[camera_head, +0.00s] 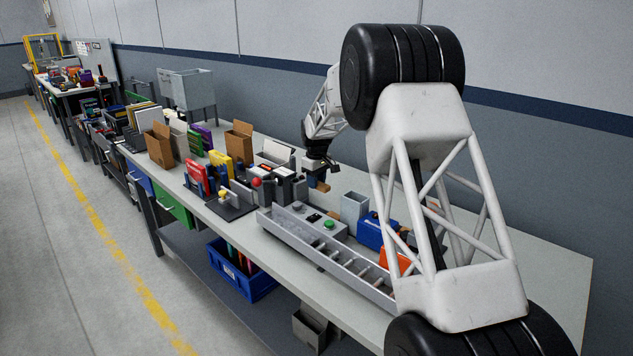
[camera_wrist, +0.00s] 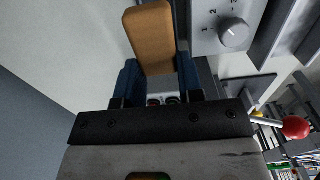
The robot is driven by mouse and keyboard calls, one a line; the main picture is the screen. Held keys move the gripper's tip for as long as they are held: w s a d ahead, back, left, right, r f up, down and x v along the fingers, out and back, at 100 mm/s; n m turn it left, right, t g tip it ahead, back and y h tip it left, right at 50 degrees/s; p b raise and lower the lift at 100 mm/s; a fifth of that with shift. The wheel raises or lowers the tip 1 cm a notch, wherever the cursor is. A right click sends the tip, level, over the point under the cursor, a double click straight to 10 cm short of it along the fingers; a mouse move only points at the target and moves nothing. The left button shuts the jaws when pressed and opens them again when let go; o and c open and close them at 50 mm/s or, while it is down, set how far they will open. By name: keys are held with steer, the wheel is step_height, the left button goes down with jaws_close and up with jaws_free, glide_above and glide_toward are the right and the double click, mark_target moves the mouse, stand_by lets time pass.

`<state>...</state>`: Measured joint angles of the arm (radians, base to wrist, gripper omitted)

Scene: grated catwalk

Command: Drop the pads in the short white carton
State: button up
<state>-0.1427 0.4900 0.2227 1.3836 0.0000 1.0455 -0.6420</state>
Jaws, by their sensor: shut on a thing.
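My gripper (camera_head: 318,172) hangs above the bench in the head view, right of the cartons. In the wrist view my gripper (camera_wrist: 158,78) has its two blue fingers shut on a flat tan-orange pad (camera_wrist: 152,36). The pad juts out past the fingertips. In the head view the pad (camera_head: 322,187) is a small brown patch under the gripper, clear of the cartons. A short white carton (camera_head: 274,153) with a raised flap stands on the bench to the left of the gripper. Its inside is hidden from here, and it is not recognisable in the wrist view.
Brown cartons (camera_head: 160,146) stand further left. A grey control box with a green button (camera_head: 328,224) and a long metal rail tray lie in front. A grey bin (camera_head: 354,208) and a blue box (camera_head: 370,232) stand right. A red ball lever (camera_wrist: 296,127) shows in the wrist view.

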steer(key=w+a+r+m, duration=0.2)
steer(key=w+a+r, duration=0.5)
steer(key=w+r, duration=0.45)
steer(key=w+a+n, duration=0.1)
steer(key=w+a, duration=0.2)
steer(key=a, duration=0.4)
steer(key=w+a+f+n, duration=0.1)
steer(key=w+a, duration=0.3)
steer(key=a, duration=0.3)
steer(key=shift+w+a, duration=0.15)
steer(key=shift+w, duration=0.05)
steer(key=shift+f, duration=0.1)
steer(key=shift+f, duration=0.2)
steer(key=shift+f, duration=2.1)
